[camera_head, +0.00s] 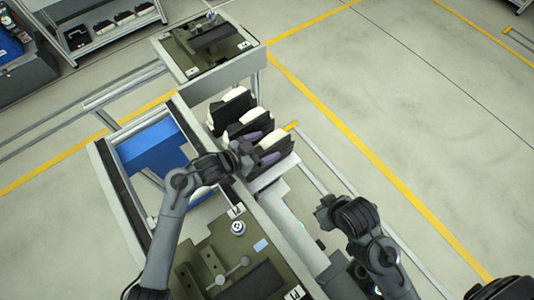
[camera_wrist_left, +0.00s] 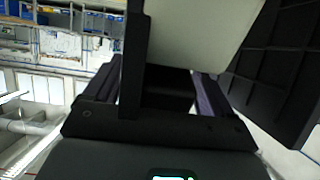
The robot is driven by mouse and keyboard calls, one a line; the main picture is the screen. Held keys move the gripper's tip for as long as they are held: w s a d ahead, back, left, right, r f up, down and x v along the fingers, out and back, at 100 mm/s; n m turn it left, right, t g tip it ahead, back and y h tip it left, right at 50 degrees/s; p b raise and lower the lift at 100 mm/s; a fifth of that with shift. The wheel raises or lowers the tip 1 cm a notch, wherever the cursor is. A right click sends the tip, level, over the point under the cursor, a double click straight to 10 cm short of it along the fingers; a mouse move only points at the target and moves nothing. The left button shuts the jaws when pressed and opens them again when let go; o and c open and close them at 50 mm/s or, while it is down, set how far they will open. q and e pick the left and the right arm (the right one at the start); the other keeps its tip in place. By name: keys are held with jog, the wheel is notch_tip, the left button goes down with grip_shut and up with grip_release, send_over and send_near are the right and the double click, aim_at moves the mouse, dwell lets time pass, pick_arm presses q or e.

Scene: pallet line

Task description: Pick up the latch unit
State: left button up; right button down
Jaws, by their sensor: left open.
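Several latch units with black bodies and cream tops stand in a row on a light rack in the head view: a far one (camera_head: 232,104), a middle one (camera_head: 246,124) and a near one (camera_head: 274,146). My left gripper (camera_head: 252,151) is open at the left side of the near unit. In the left wrist view a cream and black unit (camera_wrist_left: 205,32) fills the space just ahead of the gripper. I cannot tell whether the jaws touch it. My right gripper (camera_head: 325,210) hangs to the right, apart from the units; its jaws are not clear.
A blue bin (camera_head: 153,148) lies left of the rack. A pallet with fittings (camera_head: 216,262) is in the near part of the line, and another pallet (camera_head: 207,45) stands at the far end. The floor to the right is open.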

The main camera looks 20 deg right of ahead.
pick_arm(q)
jog(key=shift+r, duration=0.1)
grip_shut()
dwell(0.3)
